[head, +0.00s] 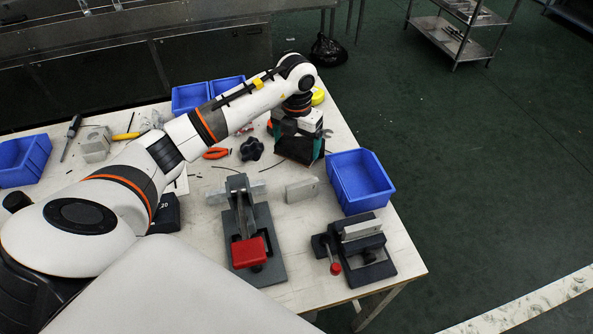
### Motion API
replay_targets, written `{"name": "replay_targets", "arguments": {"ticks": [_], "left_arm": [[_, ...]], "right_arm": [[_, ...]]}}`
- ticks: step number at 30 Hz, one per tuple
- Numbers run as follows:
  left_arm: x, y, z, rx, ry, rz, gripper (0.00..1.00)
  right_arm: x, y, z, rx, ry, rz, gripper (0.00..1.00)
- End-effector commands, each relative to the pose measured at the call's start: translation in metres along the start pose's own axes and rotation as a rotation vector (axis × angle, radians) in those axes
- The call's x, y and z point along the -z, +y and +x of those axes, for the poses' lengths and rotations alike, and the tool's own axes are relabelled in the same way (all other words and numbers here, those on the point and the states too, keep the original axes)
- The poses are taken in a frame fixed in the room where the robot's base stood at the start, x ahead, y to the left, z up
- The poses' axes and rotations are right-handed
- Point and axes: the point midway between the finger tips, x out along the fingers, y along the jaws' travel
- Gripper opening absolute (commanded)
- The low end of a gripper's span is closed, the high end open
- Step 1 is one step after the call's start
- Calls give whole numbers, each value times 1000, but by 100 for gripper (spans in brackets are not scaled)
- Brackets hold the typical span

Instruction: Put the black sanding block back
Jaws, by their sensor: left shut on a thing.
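My left arm reaches in from the left across the table, and its gripper (299,149) points down near the table's back right part. It is shut on a dark block, which looks like the black sanding block (293,150). The gripper's fingers and hand cover part of the block, and I cannot tell whether its underside touches the table. My right gripper is not in view.
A blue bin (359,181) stands right of the gripper. A red-handled clamp fixture (249,251), a small vise (362,254) and a grey metal block (302,190) are nearer. A black star knob (251,149) and orange-handled pliers (216,153) lie to the left.

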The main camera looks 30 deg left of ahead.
Motion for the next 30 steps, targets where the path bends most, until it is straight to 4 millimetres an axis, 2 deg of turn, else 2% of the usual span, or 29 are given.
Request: {"name": "replay_targets", "arguments": {"ticks": [6, 13, 18, 30], "left_arm": [[-2, 0, 40, 0, -5, -1, 72], [-1, 1, 58, 0, -2, 1, 72], [-1, 1, 82, -1, -5, 0, 72], [-1, 0, 92, 0, -1, 3, 72]], "right_arm": [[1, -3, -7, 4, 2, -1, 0], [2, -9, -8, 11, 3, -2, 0], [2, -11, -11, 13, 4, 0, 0], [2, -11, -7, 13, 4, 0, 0]]}}
